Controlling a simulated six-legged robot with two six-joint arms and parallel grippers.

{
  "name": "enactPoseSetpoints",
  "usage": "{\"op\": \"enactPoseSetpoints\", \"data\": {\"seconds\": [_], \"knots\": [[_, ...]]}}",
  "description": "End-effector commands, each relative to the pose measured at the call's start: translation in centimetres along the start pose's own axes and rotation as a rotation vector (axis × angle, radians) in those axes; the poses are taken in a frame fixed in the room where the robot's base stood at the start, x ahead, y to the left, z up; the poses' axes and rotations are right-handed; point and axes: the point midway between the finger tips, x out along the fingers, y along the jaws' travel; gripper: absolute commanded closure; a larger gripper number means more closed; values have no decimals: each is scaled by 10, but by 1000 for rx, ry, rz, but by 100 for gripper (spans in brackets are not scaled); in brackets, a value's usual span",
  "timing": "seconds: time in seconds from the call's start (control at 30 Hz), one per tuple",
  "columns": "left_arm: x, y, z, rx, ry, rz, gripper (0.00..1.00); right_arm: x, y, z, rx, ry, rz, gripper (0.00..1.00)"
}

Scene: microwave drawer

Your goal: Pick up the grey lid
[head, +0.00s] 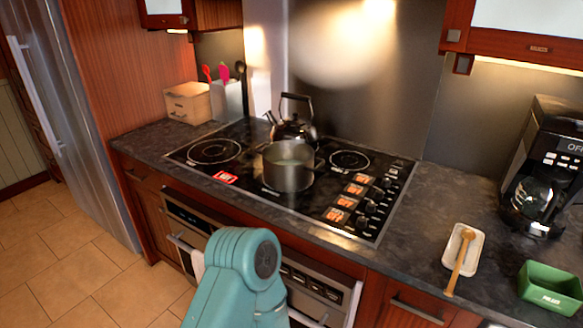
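I cannot make out a grey lid anywhere in the head view. A grey metal pot (288,172) stands on the cooktop (262,190), and its top looks uncovered, with something pale greenish inside. Neither of my grippers shows in this view. A teal link of mine fills the bottom centre and hides part of the oven front below the counter.
A dark kettle (297,128) stands right behind the pot. A wooden box (187,103) and a utensil holder (228,100) are at the back left. A spoon rest (465,247) with a wooden spoon, a green container (549,289) and a coffee maker (545,165) are at right.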

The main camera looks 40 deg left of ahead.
Motion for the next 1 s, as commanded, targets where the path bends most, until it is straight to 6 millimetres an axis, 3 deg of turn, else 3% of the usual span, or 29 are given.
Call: {"op": "enactPoseSetpoints", "data": {"seconds": [0.73, 0.77, 0.8, 0.83, 1.0], "knots": [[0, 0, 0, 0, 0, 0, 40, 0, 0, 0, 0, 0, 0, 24], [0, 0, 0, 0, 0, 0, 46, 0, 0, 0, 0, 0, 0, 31], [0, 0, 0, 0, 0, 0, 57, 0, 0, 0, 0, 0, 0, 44], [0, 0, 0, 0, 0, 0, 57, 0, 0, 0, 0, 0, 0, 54], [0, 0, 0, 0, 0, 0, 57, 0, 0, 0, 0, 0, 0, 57]]}}
